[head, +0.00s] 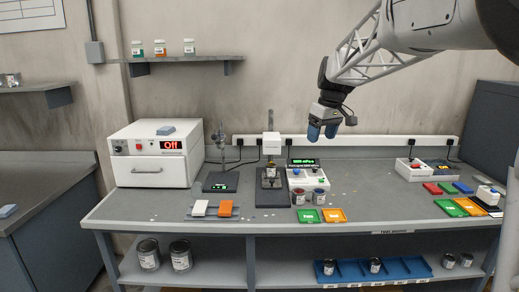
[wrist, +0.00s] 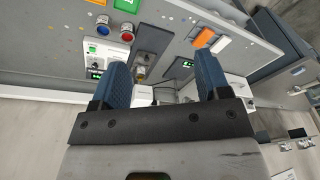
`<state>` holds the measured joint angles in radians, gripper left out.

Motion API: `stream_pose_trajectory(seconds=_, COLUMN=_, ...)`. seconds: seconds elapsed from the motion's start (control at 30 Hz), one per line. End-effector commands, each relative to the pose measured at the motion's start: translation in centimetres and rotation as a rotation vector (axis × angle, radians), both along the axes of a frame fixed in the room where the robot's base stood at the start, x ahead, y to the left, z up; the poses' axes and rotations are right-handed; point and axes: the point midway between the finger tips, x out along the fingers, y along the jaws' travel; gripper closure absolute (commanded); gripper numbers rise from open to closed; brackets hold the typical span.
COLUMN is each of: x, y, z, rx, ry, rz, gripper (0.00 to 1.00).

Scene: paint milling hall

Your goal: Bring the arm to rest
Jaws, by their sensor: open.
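My gripper (head: 323,132) hangs in the air above the back of the grey bench (head: 365,222), pointing down, with its two blue fingers apart and nothing between them. In the wrist view the open fingers of my gripper (wrist: 165,85) show with a gap between them, and the bench is beyond them. My white arm (head: 365,50) reaches in from the upper right of the head view. The gripper touches nothing.
On the bench stand a white oven (head: 155,155) reading "Off", a mill-like device (head: 271,172), a white control box (head: 308,178), two small jars (head: 319,197) and green and orange cards (head: 333,215). A wall shelf (head: 185,59) holds jars. Air around my gripper is clear.

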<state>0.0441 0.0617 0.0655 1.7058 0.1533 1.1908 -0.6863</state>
Motion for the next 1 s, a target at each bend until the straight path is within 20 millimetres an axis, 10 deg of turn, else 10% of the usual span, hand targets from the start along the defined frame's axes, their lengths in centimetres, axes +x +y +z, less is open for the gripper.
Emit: stream_pose_trajectory(seconds=1.0, x=-27.4, y=0.6, z=-5.7, rx=-0.033, ry=-0.025, rz=-0.368, gripper=0.3)
